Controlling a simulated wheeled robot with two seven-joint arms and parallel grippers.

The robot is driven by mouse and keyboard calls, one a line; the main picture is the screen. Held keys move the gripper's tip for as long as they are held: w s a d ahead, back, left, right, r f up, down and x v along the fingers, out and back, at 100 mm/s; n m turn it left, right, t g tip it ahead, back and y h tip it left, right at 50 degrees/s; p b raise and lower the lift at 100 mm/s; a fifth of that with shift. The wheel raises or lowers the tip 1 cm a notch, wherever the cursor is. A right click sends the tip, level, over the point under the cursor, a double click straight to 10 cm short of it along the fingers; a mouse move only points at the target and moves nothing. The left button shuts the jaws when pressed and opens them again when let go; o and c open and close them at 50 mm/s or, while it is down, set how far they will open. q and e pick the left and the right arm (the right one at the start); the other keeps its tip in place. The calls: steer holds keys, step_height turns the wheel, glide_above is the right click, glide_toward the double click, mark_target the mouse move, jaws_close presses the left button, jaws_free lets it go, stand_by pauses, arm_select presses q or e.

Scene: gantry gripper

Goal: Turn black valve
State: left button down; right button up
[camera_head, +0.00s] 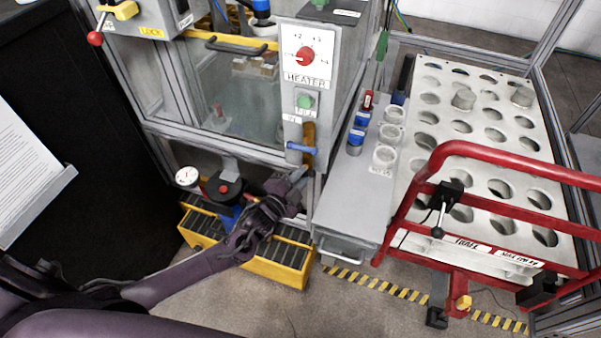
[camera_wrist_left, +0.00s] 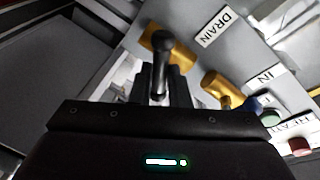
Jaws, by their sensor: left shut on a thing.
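The black valve handle (camera_wrist_left: 161,52) stands out from a brass valve body (camera_wrist_left: 150,36) beside a DRAIN label (camera_wrist_left: 213,27) in the left wrist view. My left gripper (camera_wrist_left: 161,88) is shut on the black handle, with its fingers on either side of the handle's lower part. In the head view my left gripper (camera_head: 297,180) is at the lower front edge of the machine cabinet, below a blue valve handle (camera_head: 302,149). There the gripper hides the black handle. My right gripper is not in view.
A second brass valve (camera_wrist_left: 214,88) sits close by, near the IN label. A yellow crate (camera_head: 283,262) and a pressure gauge (camera_head: 187,177) are below and left of the gripper. A grey drawer unit (camera_head: 345,215) stands to the right, then a red-railed cart (camera_head: 480,149).

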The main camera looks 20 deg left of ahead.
arm_select(q)
steer(key=m+g+y+p, duration=0.1)
steer(key=m+p, duration=0.1)
steer(key=m, duration=0.2)
steer(key=shift+d+f+m+p, duration=0.1)
steer(key=shift+m+p, duration=0.3)
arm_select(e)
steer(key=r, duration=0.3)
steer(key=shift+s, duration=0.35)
arm_select(q)
steer(key=shift+y, duration=0.3)
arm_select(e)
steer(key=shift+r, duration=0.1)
arm_select(q)
steer(key=c, duration=1.4)
jaws_free()
steer(key=v, duration=0.7)
steer(key=shift+s, duration=0.4)
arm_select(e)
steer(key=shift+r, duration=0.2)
